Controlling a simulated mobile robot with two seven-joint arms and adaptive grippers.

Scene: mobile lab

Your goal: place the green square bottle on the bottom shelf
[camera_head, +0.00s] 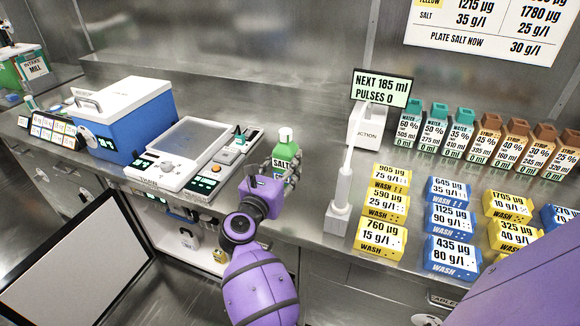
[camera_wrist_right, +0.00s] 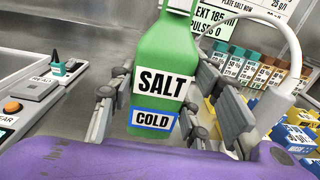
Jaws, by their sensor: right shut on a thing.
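The green square bottle (camera_head: 286,150) has a white cap and a label reading SALT; in the right wrist view the bottle (camera_wrist_right: 160,58) also shows a blue COLD label. It is upright at the counter's front part, right of the scale. My right gripper (camera_head: 282,172) is shut on it, with fingers on both sides of the bottle (camera_wrist_right: 158,100). Whether its base touches the counter is hidden. Below the counter, an open white compartment shows an upper shelf with items and a bottom shelf (camera_head: 207,261). My left gripper is not in view.
A dark-framed door (camera_head: 72,262) stands open at the lower left. On the counter are a blue box with a white lid (camera_head: 122,118), a scale (camera_head: 185,150), a white dispenser (camera_head: 340,200), and rows of yellow (camera_head: 380,238) and blue blocks (camera_head: 452,254). Several capped bottles line the back right.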

